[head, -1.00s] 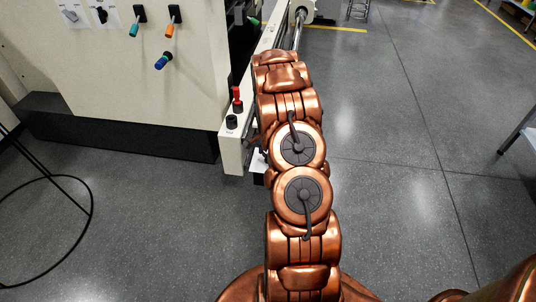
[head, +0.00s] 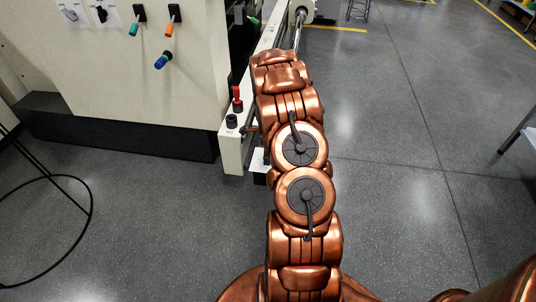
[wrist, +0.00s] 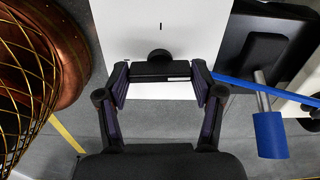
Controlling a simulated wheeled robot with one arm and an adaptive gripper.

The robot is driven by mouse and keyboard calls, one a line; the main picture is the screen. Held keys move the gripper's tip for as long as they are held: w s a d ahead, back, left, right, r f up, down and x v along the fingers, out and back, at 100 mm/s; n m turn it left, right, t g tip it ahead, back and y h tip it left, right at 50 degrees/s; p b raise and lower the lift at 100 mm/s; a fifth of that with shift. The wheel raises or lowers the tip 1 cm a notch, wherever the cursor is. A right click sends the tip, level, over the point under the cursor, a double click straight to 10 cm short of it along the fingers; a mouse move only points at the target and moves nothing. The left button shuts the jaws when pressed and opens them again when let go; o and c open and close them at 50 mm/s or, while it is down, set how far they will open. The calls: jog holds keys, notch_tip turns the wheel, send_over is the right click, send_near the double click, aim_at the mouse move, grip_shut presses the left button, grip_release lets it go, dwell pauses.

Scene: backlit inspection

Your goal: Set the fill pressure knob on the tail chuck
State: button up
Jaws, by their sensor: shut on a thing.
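The knob (wrist: 160,69) is black, with a wide grip bar and a short white strip on its front edge, in the wrist view. It sits on a white panel (wrist: 205,32) that carries a small dark tick mark above the knob. My gripper (wrist: 160,83) has one finger at each end of the bar and is shut on it. I cannot read the knob's setting. In the head view my arm hides the gripper and the knob.
In the wrist view a blue-handled lever (wrist: 270,135) stands right of the gripper, and gold wire mesh (wrist: 28,85) is at the left. In the head view a red button (head: 237,93) and several coloured levers are on the machine. Open floor (head: 400,200) lies to the right.

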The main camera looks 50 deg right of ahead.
jog(key=shift+m, duration=0.4)
jog(key=shift+w, duration=0.1)
jog(key=o, duration=1.1)
jog(key=shift+o, duration=0.2)
jog(key=shift+r, duration=0.1)
notch_tip(320, 180, up, 12)
jog(key=shift+a, duration=0.1)
dwell(0.3)
